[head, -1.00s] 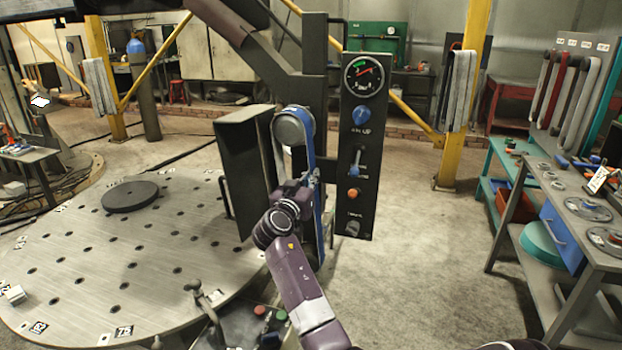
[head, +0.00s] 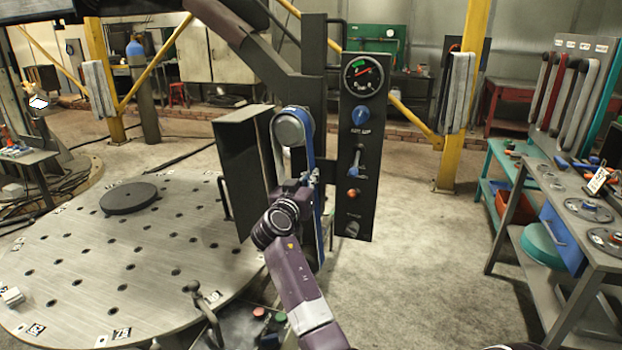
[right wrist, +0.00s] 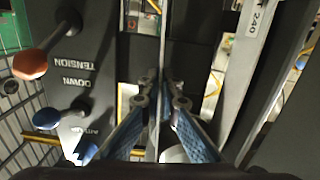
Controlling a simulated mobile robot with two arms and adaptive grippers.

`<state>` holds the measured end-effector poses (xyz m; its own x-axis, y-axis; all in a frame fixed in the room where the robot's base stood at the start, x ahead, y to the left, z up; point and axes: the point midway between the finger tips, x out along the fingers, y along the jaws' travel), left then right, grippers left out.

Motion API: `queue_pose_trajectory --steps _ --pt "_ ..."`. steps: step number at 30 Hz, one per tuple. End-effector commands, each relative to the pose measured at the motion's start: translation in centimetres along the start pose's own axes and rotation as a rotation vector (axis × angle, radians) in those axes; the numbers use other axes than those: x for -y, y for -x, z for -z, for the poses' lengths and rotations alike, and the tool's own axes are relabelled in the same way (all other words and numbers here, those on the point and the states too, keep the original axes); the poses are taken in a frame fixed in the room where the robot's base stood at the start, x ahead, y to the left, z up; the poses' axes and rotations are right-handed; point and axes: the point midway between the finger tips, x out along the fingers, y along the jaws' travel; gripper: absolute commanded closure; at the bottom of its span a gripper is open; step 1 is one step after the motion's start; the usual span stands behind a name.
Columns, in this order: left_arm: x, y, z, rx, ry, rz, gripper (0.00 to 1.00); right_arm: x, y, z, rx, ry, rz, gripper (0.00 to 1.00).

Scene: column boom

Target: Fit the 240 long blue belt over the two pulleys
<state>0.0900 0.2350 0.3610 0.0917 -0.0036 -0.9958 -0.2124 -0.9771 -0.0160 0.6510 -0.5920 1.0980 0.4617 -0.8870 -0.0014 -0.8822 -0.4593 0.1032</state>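The blue belt (head: 309,147) passes over the upper pulley (head: 288,130) on the dark machine column and hangs down from it. The lower pulley cannot be made out behind my arm. My right gripper (head: 302,186) is at the belt below the upper pulley. In the right wrist view its two blue-padded fingers (right wrist: 160,100) are closed in on a thin strip, seen edge-on, that looks like one run of the belt. A label reading 240 (right wrist: 256,20) shows on a grey strip to the right. My left gripper is not in view.
A control panel (head: 354,205) with gauge, knobs and levers stands just right of the belt. A dark guard box (head: 240,165) is at its left. A round perforated table (head: 150,255) fills the left. A workbench (head: 545,195) with pulleys stands right; open floor lies between.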

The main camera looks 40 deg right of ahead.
Motion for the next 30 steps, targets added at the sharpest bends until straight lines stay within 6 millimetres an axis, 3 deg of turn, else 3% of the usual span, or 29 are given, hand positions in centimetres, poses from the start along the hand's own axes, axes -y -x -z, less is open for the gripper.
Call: queue_pose_trajectory --steps 4,10,17,20,30 --pt "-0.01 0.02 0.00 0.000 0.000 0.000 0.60 0.00 0.00 0.12 -0.001 -0.001 0.000 1.00" --pt "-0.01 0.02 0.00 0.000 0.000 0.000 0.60 0.00 0.01 0.09 -0.001 -0.001 0.000 0.77" --pt "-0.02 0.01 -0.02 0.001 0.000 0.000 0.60 0.01 0.01 -0.04 0.001 0.000 0.000 0.74" --pt "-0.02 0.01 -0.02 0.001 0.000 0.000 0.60 0.01 0.01 -0.05 0.001 0.000 0.000 0.64" --pt "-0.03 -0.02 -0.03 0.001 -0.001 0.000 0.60 0.05 0.28 -0.05 0.001 0.000 0.001 0.64"
